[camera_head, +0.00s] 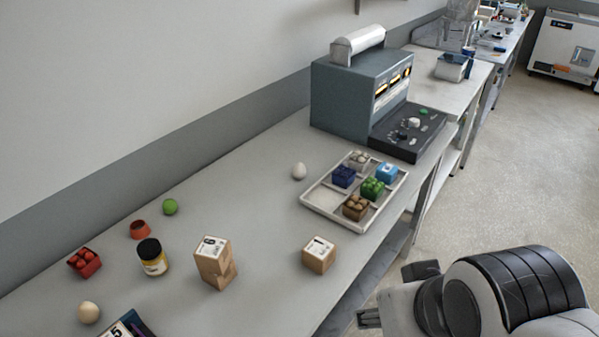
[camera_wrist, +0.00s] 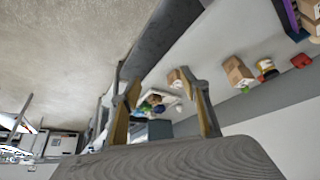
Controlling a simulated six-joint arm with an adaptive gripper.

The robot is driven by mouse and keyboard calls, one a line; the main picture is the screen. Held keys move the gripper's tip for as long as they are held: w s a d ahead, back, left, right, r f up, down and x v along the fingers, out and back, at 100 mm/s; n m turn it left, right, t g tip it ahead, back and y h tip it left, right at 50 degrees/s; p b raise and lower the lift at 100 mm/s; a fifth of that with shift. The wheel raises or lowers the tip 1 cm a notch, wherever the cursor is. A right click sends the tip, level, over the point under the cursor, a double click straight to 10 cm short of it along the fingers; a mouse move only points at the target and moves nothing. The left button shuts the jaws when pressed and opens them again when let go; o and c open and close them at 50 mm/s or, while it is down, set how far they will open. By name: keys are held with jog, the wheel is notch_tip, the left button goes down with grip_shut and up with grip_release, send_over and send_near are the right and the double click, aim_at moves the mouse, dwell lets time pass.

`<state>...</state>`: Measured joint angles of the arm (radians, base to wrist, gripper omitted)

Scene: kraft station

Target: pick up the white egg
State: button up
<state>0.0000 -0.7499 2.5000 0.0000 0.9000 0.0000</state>
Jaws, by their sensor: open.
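The white egg (camera_head: 299,171) stands on the grey bench in the head view, just left of the compartment tray and in front of the blue-grey machine. In the wrist view a small pale shape (camera_wrist: 179,108) between the fingers looks like it. My gripper (camera_head: 394,294) is at the lower right of the head view, out past the bench's front edge and well away from the egg. In the wrist view my gripper (camera_wrist: 168,90) has its two fingers spread apart with nothing held between them.
The tray (camera_head: 321,213) holds several small coloured boxes. The machine (camera_head: 340,98) stands behind.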

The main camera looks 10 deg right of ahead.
jog(key=shift+o, duration=0.6)
jog(key=w+d+t, duration=0.2)
jog(key=w+t, duration=0.2)
jog(key=w, duration=2.9)
jog(key=w+a+f+n+t, duration=0.15)
jog(key=w+f, duration=0.35)
jog(key=w, duration=0.7)
jog(key=t+y, duration=0.2)
send_near(299, 170)
jog(key=shift+w+d+n, duration=0.15)
jog(key=shift+w+d, duration=0.15)
jog(key=shift+w, duration=0.25)
jog(key=shift+w+d+n, duration=0.1)
jog(key=shift+w+d, duration=0.2)
jog(key=shift+w, duration=0.25)
jog(key=shift+w+a+f+y, duration=0.1)
jog(key=shift+w+f+y, duration=0.05)
jog(key=shift+f+y, duration=0.15)
jog(key=shift+w, duration=0.1)
